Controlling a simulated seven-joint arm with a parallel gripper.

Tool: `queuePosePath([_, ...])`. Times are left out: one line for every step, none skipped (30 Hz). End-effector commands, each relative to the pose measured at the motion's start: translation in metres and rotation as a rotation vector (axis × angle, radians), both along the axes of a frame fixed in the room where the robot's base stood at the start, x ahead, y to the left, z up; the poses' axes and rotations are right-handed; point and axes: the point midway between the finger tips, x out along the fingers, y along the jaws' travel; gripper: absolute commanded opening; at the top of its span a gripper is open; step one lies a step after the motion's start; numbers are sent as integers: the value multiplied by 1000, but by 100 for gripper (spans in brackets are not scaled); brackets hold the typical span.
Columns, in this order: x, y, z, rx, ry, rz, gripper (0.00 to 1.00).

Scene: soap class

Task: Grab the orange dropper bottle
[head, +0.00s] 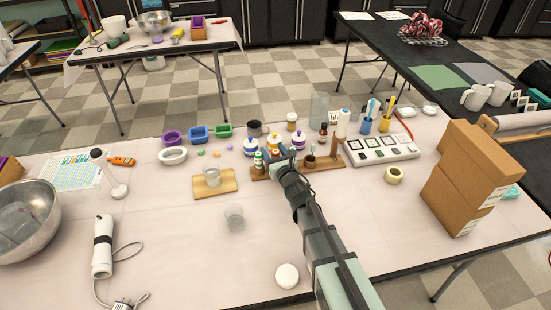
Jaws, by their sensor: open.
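I cannot tell whether the fingers touch or surround a bottle. Another dark amber bottle (323,132) stands farther right.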

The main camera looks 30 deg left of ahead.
Motion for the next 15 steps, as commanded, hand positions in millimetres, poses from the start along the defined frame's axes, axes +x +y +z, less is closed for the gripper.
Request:
queuePosePath([0,0,0,0,0,0,60])
queuePosePath([0,0,0,0,0,0,60])
queuePosePath([0,0,0,0,0,0,60])
queuePosePath([0,0,0,0,0,0,60])
queuePosePath([0,0,0,0,0,0,60])
queuePosePath([0,-1,0,0,0,0,56])
queuePosePath([0,-1,0,0,0,0,53])
queuePosePath([0,-1,0,0,0,0,50])
queuePosePath([0,-1,0,0,0,0,46])
queuePosePath([0,-1,0,0,0,0,44])
queuePosePath([0,-1,0,0,0,0,41])
queuePosePath([0,-1,0,0,0,0,37])
queuePosePath([0,-1,0,0,0,0,34])
queuePosePath([0,-1,0,0,0,0,31])
queuePosePath([0,-1,0,0,0,0,27])
